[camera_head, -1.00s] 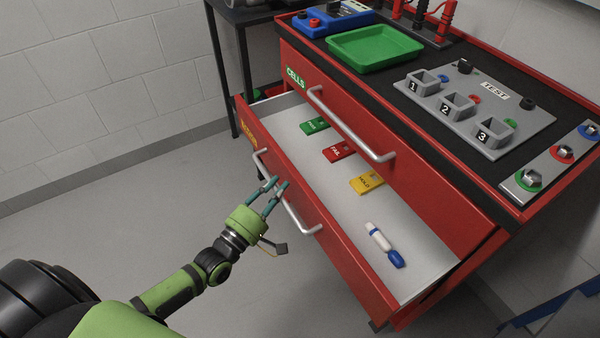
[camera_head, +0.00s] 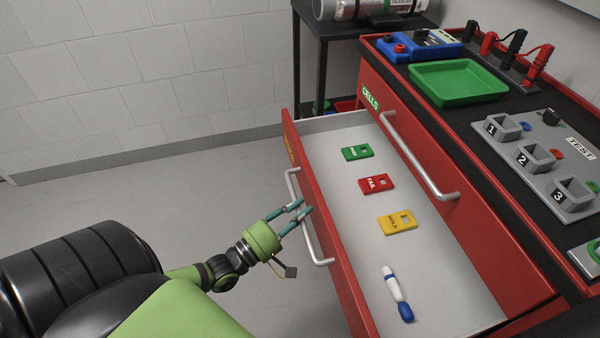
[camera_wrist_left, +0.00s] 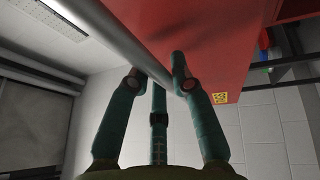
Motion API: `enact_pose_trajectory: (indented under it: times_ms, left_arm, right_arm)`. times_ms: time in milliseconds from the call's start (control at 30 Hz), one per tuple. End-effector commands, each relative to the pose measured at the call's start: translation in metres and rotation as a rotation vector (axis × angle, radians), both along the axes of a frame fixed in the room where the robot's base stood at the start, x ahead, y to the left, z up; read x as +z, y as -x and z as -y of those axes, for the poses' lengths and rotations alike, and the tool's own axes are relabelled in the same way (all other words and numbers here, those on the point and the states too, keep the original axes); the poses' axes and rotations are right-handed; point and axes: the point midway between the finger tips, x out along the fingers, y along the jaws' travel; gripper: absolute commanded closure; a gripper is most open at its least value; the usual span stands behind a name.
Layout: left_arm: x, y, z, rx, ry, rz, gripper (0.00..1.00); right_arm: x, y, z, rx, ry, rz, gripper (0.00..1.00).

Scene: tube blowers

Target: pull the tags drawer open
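The tags drawer (camera_head: 335,245) is the red lower drawer with a yellow label at its far end, and it stands pulled out. Inside lie a green PASS tag (camera_head: 357,152), a red FAIL tag (camera_head: 376,184) and a yellow HOLD tag (camera_head: 397,222). Its silver bar handle (camera_head: 322,259) is on the front. My left gripper (camera_head: 302,207) is at the handle's middle, fingers apart. In the left wrist view the handle (camera_wrist_left: 100,28) runs between the teal fingers (camera_wrist_left: 156,68), with a gap showing; firm contact cannot be told. My right gripper is not in view.
A white and blue marker (camera_head: 396,292) lies in the drawer. The closed CELLS drawer (camera_head: 450,180) is above it. A green tray (camera_head: 458,82) and a grey TEST fixture (camera_head: 560,160) are on the bench top. A black side table (camera_head: 345,25) stands behind. Floor left of the drawer is clear.

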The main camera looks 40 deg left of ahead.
Motion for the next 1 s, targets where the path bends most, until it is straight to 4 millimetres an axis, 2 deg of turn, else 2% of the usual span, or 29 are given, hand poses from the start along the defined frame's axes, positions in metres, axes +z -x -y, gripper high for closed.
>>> enact_pose_trajectory:
  times_ms: [333,467,567,900,1000]
  left_arm:
    - [0.000,0.000,0.000,0.000,-0.001,0.000,0.54]
    - [-0.002,0.007,-0.002,0.000,-0.001,-0.002,0.54]
    - [-0.005,0.021,-0.005,0.000,-0.001,-0.004,0.54]
    - [-0.018,0.088,-0.024,0.000,-0.003,-0.004,0.54]
    - [-0.020,0.101,-0.027,0.000,-0.002,-0.003,0.54]
  right_arm:
    - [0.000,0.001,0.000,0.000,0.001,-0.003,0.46]
    - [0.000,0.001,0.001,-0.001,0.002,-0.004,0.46]
    - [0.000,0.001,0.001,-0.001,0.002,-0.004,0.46]
    - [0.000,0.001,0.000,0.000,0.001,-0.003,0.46]
    - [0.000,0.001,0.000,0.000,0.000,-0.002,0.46]
